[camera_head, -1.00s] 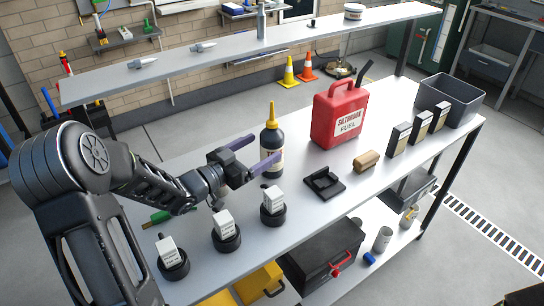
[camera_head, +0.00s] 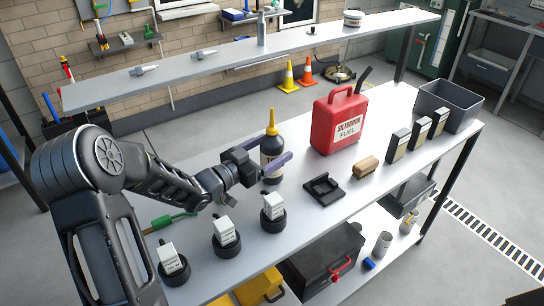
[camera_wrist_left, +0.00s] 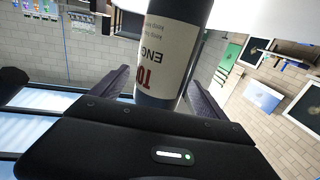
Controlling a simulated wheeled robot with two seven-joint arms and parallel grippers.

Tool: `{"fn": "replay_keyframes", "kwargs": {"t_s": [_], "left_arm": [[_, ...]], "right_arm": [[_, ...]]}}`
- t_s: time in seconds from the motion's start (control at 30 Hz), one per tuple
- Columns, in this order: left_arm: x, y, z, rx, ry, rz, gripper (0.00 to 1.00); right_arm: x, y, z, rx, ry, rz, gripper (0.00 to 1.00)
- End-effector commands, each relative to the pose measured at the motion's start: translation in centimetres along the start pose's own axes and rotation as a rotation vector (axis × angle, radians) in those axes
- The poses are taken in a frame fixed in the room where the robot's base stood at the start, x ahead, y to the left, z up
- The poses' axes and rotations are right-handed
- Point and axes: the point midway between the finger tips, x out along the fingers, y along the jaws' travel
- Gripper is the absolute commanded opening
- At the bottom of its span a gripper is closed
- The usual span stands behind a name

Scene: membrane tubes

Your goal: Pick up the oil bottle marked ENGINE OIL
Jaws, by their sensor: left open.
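The oil bottle (camera_head: 271,144) is dark with a yellow cap and a pale label, and stands upright on the workbench. In the left wrist view the bottle (camera_wrist_left: 170,55) fills the upper middle; its label appears upside down, with "ENG" and part of a red word readable. My left gripper (camera_head: 272,156) is open at the bottle, fingers roughly level. The bottle stands between the two fingers, also in the left wrist view (camera_wrist_left: 160,88); I cannot tell whether either finger touches it. My right gripper is not in view.
A red fuel can (camera_head: 338,120) stands right of the bottle. Several small white boxes on black round bases, one here (camera_head: 272,207), line the near edge. A black holder (camera_head: 323,189) and a tan block (camera_head: 365,167) lie to the right. A raised shelf (camera_head: 225,58) runs behind.

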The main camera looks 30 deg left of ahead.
Motion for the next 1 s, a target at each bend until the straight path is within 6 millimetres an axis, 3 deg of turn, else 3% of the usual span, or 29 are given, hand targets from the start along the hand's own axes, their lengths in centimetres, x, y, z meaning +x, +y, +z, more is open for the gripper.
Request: {"fn": "replay_keyframes", "kwargs": {"t_s": [0.2,0.3,0.87,1.0], "left_arm": [[3.2,0.1,-0.2,0.0,0.002,0.001,0.85],[3.8,0.1,-0.1,0.0,0.0,0.0,0.85],[3.8,0.1,-0.1,0.0,0.0,-0.001,0.85],[3.8,0.1,-0.1,0.0,0.0,-0.001,0.76]], "right_arm": [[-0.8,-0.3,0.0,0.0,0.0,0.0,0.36],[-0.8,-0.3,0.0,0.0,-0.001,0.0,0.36],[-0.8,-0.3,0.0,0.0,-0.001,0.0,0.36],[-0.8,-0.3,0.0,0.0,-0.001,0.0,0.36]]}}
